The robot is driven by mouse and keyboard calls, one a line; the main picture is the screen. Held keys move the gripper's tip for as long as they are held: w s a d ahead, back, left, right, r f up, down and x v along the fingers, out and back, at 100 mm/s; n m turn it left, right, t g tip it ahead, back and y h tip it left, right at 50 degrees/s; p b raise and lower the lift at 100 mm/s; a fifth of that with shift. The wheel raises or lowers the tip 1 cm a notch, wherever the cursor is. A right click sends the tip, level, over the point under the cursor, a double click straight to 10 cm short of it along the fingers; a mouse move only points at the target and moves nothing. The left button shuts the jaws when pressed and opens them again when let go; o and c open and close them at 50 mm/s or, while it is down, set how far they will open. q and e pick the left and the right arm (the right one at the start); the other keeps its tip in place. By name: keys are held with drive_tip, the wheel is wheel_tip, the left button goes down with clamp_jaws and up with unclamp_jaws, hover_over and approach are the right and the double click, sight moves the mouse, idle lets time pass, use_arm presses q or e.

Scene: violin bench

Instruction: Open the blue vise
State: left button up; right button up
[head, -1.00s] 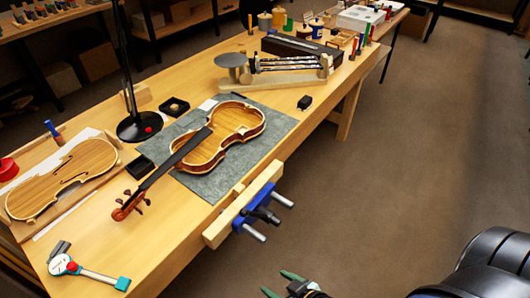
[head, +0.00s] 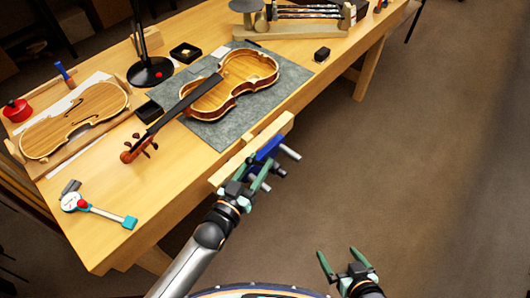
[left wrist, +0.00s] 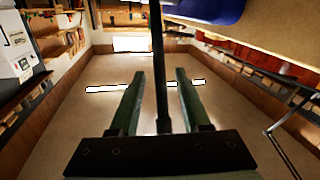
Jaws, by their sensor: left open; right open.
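The blue vise (head: 268,149) is on the bench's front edge, with a long wooden jaw (head: 272,131) and metal rods (head: 290,153) sticking out. My left gripper (head: 258,172) is open at the vise's outer side and covers part of it. In the left wrist view, a dark bar (left wrist: 158,60) runs between the two green fingers of my left gripper (left wrist: 160,75), with a gap on each side; it looks like the vise handle. The vise's blue body (left wrist: 212,8) shows at the top. My right gripper (head: 338,254) is open and empty over the floor.
A violin body with neck (head: 232,85) lies on a grey mat (head: 215,130) just behind the vise. A violin plate (head: 75,118), a gauge (head: 100,210) and a black lamp (head: 150,72) are on the bench. The floor (head: 420,170) to the right is clear.

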use_arm(q)
drive_tip(key=shift+x, duration=1.95)
drive_tip(key=shift+c, duration=0.4)
clamp_jaws()
